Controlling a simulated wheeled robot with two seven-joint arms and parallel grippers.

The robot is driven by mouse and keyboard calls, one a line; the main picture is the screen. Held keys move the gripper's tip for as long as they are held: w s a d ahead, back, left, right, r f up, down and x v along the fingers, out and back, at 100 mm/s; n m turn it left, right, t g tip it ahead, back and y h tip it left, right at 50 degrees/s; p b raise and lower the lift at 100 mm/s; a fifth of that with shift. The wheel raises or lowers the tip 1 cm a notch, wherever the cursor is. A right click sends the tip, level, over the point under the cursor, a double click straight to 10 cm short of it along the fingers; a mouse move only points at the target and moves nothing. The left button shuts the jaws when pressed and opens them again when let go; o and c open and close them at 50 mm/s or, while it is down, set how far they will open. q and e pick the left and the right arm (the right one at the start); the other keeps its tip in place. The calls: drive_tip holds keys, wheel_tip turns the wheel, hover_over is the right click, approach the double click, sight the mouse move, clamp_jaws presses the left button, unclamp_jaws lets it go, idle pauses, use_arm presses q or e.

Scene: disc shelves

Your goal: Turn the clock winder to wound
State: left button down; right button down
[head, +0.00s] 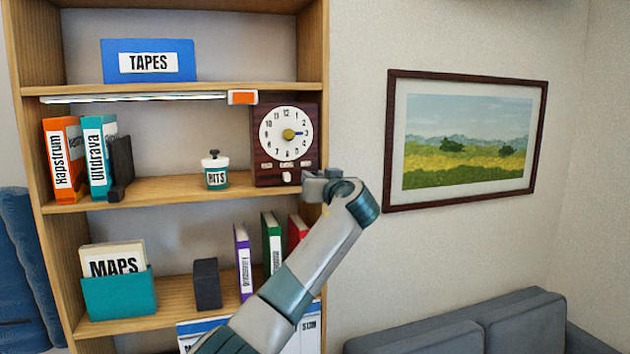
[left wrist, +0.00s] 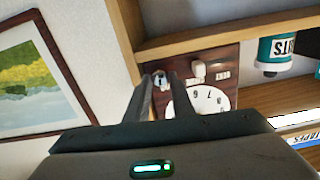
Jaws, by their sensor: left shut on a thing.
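The dark red-brown clock (head: 261,146) stands on the shelf with a white dial, a yellow centre knob and a blue hand pointing right. Small labels and a white knob (head: 287,177) sit below the dial; their words are too small to read. My left gripper (head: 314,183) is at the clock's lower right corner. In the left wrist view the clock (left wrist: 221,60) is upside down, with the white knob (left wrist: 198,70) just right of my fingers. My left gripper (left wrist: 163,84) is shut on a small pale piece with a dark mark. I cannot tell whether this is the winder. My right gripper is out of view.
A pot labelled HITS (head: 216,178) stands left of the clock. A light bar with an orange end (head: 242,97) hangs under the shelf above. Books (head: 272,245) stand on the shelf below. A framed picture (head: 396,145) hangs on the wall to the right.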

use_arm(q)
drive_tip(key=m, duration=3.5)
drive_tip(key=shift+f, duration=0.4)
drive_tip(key=c, duration=1.6)
unclamp_jaws()
drive_tip(key=shift+o, duration=0.2)
